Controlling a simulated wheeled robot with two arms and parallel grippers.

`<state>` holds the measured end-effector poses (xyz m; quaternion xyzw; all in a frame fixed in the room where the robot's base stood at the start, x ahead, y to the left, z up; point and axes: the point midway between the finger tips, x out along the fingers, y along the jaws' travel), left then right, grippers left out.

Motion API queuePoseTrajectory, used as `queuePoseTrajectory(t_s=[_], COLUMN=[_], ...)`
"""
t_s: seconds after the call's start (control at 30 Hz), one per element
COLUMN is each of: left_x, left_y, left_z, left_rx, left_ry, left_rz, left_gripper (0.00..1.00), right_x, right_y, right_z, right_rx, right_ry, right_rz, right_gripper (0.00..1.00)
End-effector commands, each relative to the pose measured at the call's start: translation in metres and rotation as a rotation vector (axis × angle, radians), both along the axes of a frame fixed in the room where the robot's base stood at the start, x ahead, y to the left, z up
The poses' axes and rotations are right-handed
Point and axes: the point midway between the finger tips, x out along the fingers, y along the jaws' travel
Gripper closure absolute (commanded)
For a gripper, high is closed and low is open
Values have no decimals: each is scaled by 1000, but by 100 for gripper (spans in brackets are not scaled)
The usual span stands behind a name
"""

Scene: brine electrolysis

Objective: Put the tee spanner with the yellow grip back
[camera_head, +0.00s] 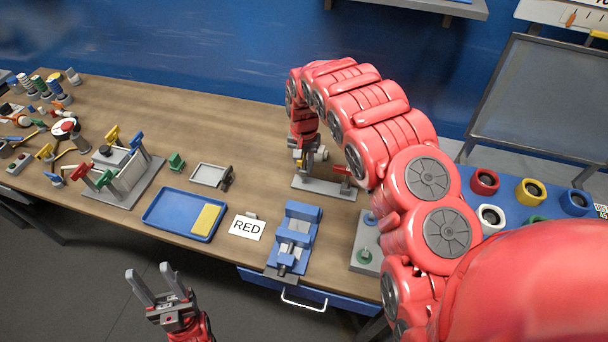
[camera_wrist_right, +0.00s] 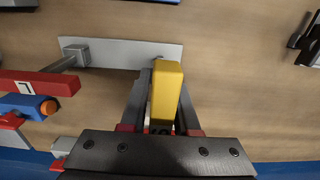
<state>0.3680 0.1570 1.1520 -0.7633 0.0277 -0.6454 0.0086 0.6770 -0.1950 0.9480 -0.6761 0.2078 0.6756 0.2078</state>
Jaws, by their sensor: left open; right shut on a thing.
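The tee spanner's yellow grip (camera_wrist_right: 166,92) is between the fingers of my right gripper (camera_wrist_right: 160,100), which is shut on it. In the head view the right gripper (camera_head: 309,158) is over the left part of a grey plate (camera_head: 325,188), and only a little yellow shows there. The plate also shows in the right wrist view (camera_wrist_right: 125,52), just beyond the grip. I cannot tell whether the spanner touches the plate. A red-handled tool (camera_head: 343,171) stands at the plate's right end. My left gripper (camera_head: 152,272) is open and empty, in front of the table.
A grey base with knobs (camera_head: 363,245) is right of the vise. The wooden table (camera_head: 220,125) is clear behind the plate.

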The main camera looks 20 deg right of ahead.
Motion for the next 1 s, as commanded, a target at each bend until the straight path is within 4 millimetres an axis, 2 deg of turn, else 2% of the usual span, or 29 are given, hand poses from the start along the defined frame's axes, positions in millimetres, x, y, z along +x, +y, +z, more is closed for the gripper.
queuePoseTrajectory(t_s=[0.2,0.77,0.8,0.93,1.0], left_x=[0,0,0,0,0], left_y=[0,0,0,0,0], left_z=[12,2,3,4,4], left_rx=[0,0,0,0,0], left_ry=[0,0,0,0,0], left_rz=[0,0,0,0,0], left_gripper=[50,50,50,50,50], right_x=[0,0,0,0,0], right_y=[0,0,0,0,0], right_z=[-22,-34,-32,-32,-32], right_rx=[1,1,1,1,1], right_ry=[2,1,1,1,1], right_rz=[-1,0,0,0,0], right_gripper=[100,100,63,40,40])
